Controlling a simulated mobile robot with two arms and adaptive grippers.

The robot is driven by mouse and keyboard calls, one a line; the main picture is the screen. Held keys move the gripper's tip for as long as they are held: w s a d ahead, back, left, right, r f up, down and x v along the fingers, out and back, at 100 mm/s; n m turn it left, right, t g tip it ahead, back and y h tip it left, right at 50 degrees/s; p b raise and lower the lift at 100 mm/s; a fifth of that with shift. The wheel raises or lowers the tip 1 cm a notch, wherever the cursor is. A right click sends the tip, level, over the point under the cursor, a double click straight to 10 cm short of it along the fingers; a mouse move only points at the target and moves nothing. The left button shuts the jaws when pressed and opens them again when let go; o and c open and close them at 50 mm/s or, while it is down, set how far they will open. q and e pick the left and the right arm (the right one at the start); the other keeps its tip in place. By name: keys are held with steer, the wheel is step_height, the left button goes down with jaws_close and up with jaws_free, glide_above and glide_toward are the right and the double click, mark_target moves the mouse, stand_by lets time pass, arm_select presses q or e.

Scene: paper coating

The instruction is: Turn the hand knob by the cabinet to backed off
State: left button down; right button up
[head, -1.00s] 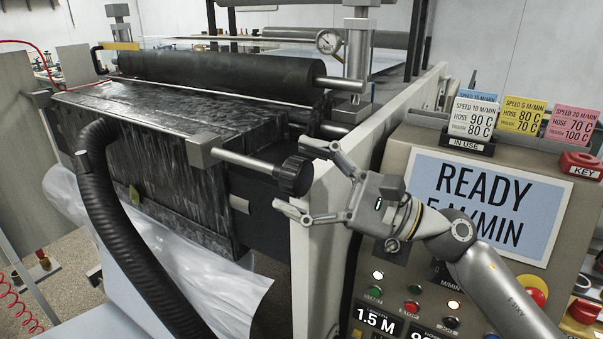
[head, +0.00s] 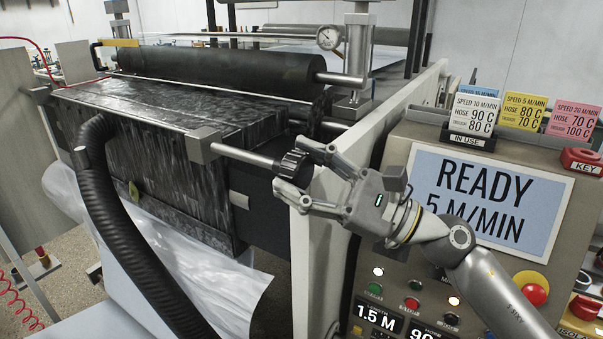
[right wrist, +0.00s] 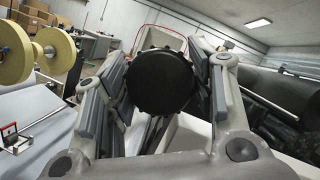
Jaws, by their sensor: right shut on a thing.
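The hand knob (head: 291,164) is black and ribbed, on the end of a steel shaft (head: 247,155) that comes out of a grey block on the coating machine. My right gripper (head: 293,168) has its fingers on both sides of the knob and is shut on it, covering its right side. In the right wrist view the knob (right wrist: 161,82) shows its round face between the two fingers (right wrist: 165,95). The cabinet (head: 400,255) with its screen stands right of the knob, behind my right arm. My left gripper is not in view.
A pale frame plate (head: 318,228) stands close below and right of the knob. A black ribbed hose (head: 115,225) hangs at the left. The screen (head: 480,205) reads "READY 5 M/MIN". Cards (head: 473,114), a red key block (head: 582,161) and several buttons are on the cabinet.

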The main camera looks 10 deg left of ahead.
steer(key=m+t+p, duration=0.1)
steer(key=m, duration=0.2)
steer(key=shift+r+t, duration=0.1)
steer(key=shift+t, duration=0.2)
steer(key=shift+m+t+p, duration=1)
steer(key=shift+m+p, duration=0.1)
steer(key=shift+m, duration=0.8)
steer(key=o, duration=1)
steer(key=shift+o, duration=0.2)
steer(key=shift+d, duration=0.1)
steer(key=v, duration=1.2)
